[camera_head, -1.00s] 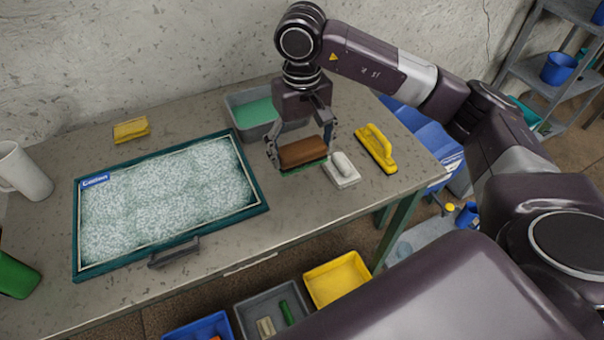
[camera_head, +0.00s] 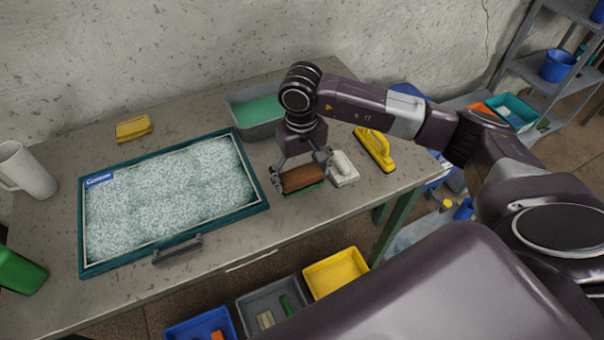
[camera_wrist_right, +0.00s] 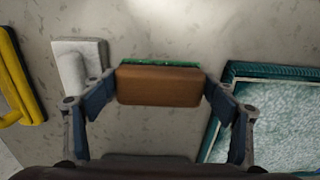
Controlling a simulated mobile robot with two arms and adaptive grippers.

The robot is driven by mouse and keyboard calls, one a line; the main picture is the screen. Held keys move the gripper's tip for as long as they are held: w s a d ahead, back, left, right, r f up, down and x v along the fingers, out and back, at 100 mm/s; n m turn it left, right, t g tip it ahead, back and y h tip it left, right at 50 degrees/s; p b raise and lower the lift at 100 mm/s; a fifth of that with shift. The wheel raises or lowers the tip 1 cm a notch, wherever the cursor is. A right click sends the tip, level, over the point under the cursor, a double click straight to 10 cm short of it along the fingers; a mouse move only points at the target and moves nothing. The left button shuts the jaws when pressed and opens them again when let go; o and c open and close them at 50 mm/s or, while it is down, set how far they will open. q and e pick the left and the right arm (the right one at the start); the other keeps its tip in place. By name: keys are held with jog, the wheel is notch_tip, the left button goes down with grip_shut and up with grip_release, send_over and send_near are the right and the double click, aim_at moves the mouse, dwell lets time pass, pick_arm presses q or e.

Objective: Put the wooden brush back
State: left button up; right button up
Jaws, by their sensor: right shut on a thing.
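The wooden brush (camera_head: 302,178) has a brown block and green bristles along its underside. My right gripper (camera_head: 300,174) is shut on its two ends, with the brush low at the table top, between the framed rug and the white scrubber. Whether the bristles touch the table I cannot tell. In the right wrist view the brush (camera_wrist_right: 160,86) lies across between the fingertips of the right gripper (camera_wrist_right: 160,90). My left gripper is not in view.
A white-handled scrubber (camera_head: 344,170) and a yellow brush (camera_head: 375,148) lie to the right. The teal-framed rug (camera_head: 262,190) lies to the left. A grey basin (camera_head: 240,124) with green liquid stands behind. Several bins, including a yellow one (camera_head: 337,274), stand below the table's front edge.

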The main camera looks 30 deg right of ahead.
aim_at(302, 175)
jog(key=o, duration=2)
jog(key=shift+f, duration=0.1)
notch_tip(302, 175, up, 12)
jog(key=b, duration=0.3)
jog(key=shift+s, duration=0.1)
